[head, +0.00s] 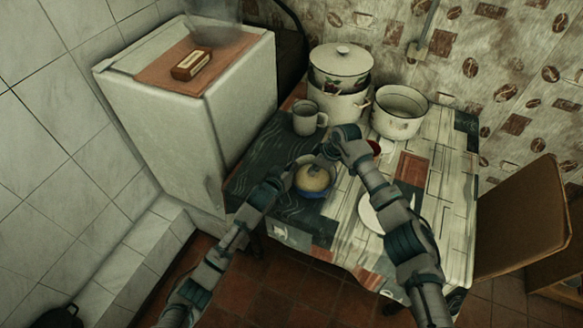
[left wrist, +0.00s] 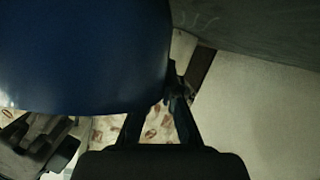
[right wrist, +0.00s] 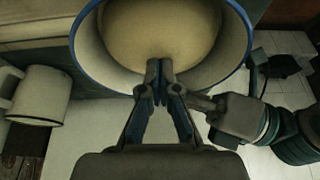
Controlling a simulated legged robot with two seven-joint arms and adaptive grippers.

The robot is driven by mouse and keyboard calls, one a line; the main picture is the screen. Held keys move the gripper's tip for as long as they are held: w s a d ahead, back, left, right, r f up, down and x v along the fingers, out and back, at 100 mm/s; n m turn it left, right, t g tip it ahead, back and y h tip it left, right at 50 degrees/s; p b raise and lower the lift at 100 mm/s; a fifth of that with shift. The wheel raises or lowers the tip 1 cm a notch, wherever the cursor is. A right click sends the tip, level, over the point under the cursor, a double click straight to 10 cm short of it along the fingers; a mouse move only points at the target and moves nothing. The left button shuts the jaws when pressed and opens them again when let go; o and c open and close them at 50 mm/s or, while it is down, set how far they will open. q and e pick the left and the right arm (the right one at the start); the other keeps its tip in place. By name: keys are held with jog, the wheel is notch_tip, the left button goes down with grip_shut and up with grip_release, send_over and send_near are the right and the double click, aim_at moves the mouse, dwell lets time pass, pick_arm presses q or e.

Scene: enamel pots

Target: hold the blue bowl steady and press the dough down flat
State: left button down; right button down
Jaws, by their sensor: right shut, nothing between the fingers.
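The blue bowl (head: 313,189) stands on the table with pale, rounded dough (head: 313,177) in it. In the right wrist view the bowl's blue rim (right wrist: 246,40) surrounds the dough (right wrist: 165,30). My left gripper (left wrist: 174,88) appears shut on the bowl's rim; the bowl's blue outer wall (left wrist: 80,50) fills the upper left of the left wrist view, and the exact contact is partly hidden. My right gripper (right wrist: 160,68) is shut and empty, its tips over the dough near the rim. Whether they touch the dough is unclear.
A grey mug (head: 307,118) stands behind the bowl. A lidded pot (head: 340,65) on another pot and an open white pot (head: 399,112) stand at the back. A white plate (head: 370,214) lies right of the bowl, partly under my right arm. A fridge (head: 190,110) borders the left.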

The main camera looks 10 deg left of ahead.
jog(key=shift+f, duration=1.3)
jog(key=shift+r, duration=0.1)
jog(key=shift+r, duration=4.05)
pick_arm(q)
jog(key=c, duration=1.2)
grip_release()
jog(key=shift+c, duration=0.2)
